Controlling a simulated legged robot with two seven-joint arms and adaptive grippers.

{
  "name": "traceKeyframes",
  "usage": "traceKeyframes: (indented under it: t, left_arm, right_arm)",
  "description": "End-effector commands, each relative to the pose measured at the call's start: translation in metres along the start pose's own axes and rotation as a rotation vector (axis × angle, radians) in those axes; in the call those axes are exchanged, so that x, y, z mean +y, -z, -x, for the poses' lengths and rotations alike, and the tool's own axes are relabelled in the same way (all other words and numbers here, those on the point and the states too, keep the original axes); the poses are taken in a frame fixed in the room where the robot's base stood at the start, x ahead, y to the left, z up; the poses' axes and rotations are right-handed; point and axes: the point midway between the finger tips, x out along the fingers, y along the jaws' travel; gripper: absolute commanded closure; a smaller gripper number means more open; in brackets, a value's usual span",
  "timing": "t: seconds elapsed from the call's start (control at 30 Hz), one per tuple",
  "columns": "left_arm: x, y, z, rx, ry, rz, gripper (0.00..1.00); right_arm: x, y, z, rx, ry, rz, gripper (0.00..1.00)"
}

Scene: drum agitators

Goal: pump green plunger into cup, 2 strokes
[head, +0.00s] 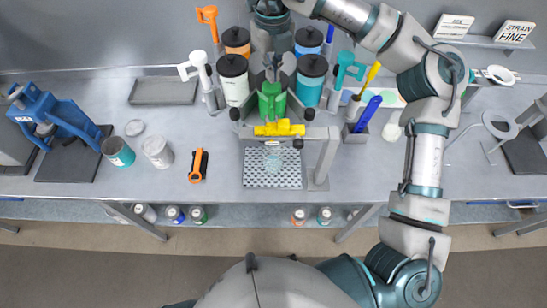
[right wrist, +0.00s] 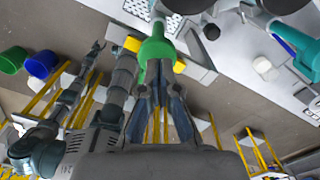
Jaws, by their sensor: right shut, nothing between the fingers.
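The green plunger (head: 271,100) stands on a grey bench stand, with a yellow spout piece (head: 279,129) in front of it. It also shows in the right wrist view (right wrist: 156,47). A clear cup (head: 272,162) sits below the spout on a perforated tray (head: 287,181). My right gripper (head: 272,76) is shut and empty, just above the plunger's top. In the right wrist view its fingertips (right wrist: 158,70) overlap the green part; whether they touch it I cannot tell. My left gripper is not seen in the head view.
Black-lidded jars (head: 233,79) and (head: 311,80) flank the stand closely. Coloured pump heads (head: 345,68) and (head: 200,65) stand beside them. The front bench edge is mostly clear.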

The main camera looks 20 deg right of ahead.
Motion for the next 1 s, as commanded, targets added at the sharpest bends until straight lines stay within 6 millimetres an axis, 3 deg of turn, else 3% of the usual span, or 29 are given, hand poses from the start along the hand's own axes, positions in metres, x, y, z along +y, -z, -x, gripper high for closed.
traceKeyframes:
  t: [1.0]
  left_arm:
    - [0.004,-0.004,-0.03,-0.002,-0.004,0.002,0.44]
  right_arm:
    - [0.001,0.0,-0.043,0.002,0.001,0.001,1.0]
